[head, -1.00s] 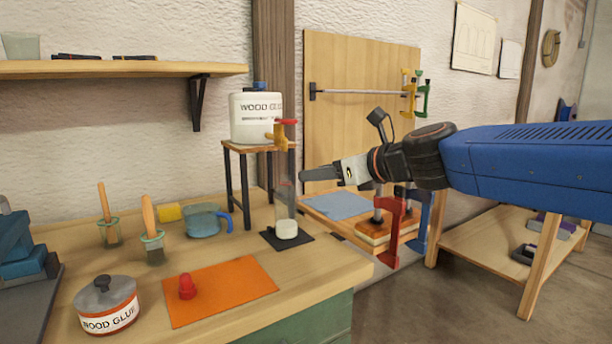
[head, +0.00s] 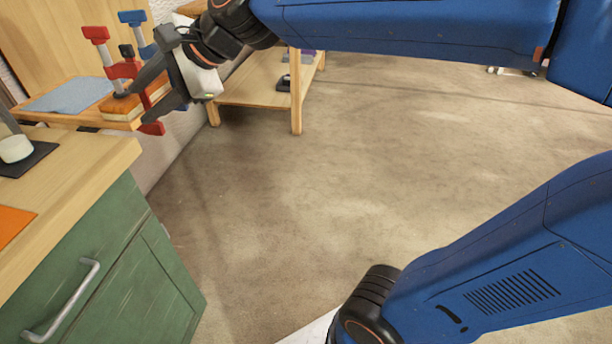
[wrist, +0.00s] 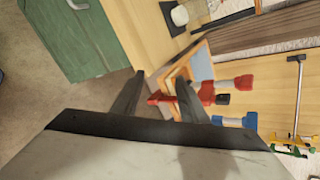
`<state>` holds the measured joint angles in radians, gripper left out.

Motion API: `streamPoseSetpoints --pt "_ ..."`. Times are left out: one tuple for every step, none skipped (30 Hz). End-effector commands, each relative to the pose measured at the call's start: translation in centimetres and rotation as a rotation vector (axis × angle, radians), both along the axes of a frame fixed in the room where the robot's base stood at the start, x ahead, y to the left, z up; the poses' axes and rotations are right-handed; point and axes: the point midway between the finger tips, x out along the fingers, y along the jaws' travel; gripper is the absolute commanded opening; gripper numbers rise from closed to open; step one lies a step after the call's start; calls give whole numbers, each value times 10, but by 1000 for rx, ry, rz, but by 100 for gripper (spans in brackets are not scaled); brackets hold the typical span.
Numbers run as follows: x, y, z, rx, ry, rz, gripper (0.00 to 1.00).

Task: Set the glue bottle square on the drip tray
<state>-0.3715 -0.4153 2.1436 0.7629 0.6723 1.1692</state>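The clear glue bottle with white glue in its bottom (head: 15,148) is cut off by the left edge of the head view. It stands on the dark square drip tray (head: 36,157) on the bench. In the wrist view the glue bottle (wrist: 180,15) and drip tray (wrist: 172,31) show at the top, partly out of frame. Whether the bottle is square to the tray I cannot tell. My gripper (head: 137,105) is open and empty, off the bench's right end and apart from the bottle. Its spread fingers show in the wrist view (wrist: 160,77).
Red and blue clamps (head: 127,70) hold a wooden piece (head: 133,100) on a board just beyond my fingers. A blue cloth (head: 65,95) lies beside it. The bench corner and green cabinet (head: 110,270) are at left. A low wooden table (head: 255,85) stands behind. The floor is clear.

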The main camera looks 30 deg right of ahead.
Motion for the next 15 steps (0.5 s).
streamPoseSetpoints --pt "-12 -27 -17 -107 -61 41 39" --pt "-20 -43 -28 -179 -96 76 39" --pt "-31 -63 -44 -274 -140 124 39" --pt "-39 -78 -55 -345 -170 163 39" --pt "-48 -92 -66 -417 -198 202 39" --pt "-59 -112 -82 -511 -229 256 39" --pt "-69 -127 -93 -581 -250 300 39" --pt "-78 -142 -104 -650 -268 345 39" --pt "-92 -161 -119 -739 -285 408 39" --pt "-101 -174 -130 -804 -296 455 39" --pt "-111 -187 -139 -865 -304 504 39" --pt "-123 -203 -152 -939 -311 565 39" --pt "-133 -215 -161 -988 -311 611 39" --pt "-141 -225 -169 -1034 -313 653 39" --pt "-151 -237 -178 -1087 -311 708 39"
